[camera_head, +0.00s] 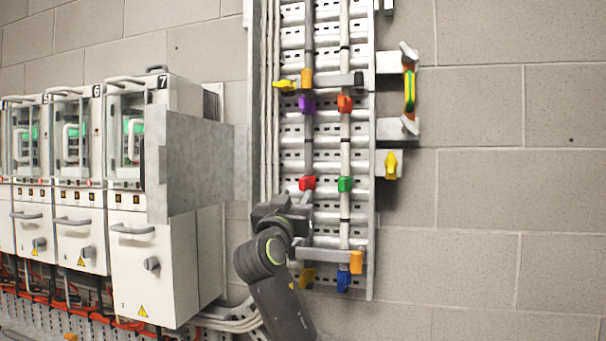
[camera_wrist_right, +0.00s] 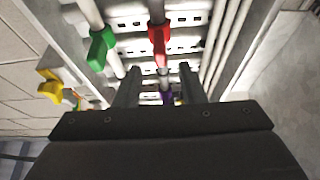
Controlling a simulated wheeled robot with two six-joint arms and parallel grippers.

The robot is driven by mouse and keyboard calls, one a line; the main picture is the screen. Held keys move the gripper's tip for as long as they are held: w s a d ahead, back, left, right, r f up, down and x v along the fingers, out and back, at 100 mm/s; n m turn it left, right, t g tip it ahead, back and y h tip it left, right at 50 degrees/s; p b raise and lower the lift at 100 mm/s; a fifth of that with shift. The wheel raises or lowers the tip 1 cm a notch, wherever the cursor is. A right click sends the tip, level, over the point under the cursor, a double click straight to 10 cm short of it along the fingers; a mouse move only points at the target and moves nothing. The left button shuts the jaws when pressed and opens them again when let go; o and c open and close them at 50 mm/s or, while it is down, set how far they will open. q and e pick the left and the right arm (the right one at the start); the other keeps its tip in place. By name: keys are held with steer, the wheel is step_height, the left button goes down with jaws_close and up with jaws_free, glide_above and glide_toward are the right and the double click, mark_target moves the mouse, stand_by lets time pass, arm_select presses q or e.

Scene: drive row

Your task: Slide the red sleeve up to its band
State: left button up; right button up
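The red sleeve (camera_head: 307,183) sits on the left vertical rod of the wall rack, below a purple sleeve (camera_head: 307,104). The red sleeve also shows in the right wrist view (camera_wrist_right: 159,38), beyond and between the fingertips. A small dark mark, possibly a band, shows on its rod in the wrist view (camera_wrist_right: 163,72). My right gripper (camera_head: 290,203) is just below and left of the red sleeve in the head view. In the wrist view its two fingers (camera_wrist_right: 159,74) are spread apart with no sleeve held. My left gripper is out of view.
A green sleeve (camera_head: 345,184) is on the right rod beside the red one. An orange-red sleeve (camera_head: 345,103) is higher there, a blue one (camera_head: 343,282) lower. A grey panel (camera_head: 200,162) juts from cabinet 7 to the left. A yellow handle (camera_head: 391,165) is right of the rack.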

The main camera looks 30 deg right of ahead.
mark_target(302, 185)
steer(key=p+x, duration=0.2)
steer(key=x, duration=0.4)
steer(key=shift+r, duration=0.1)
steer(key=shift+w+d+r+p, duration=0.1)
steer(key=shift+w+d+p, duration=0.3)
steer(key=shift+w+d, duration=0.05)
steer(key=shift+c, duration=0.3)
jaws_close()
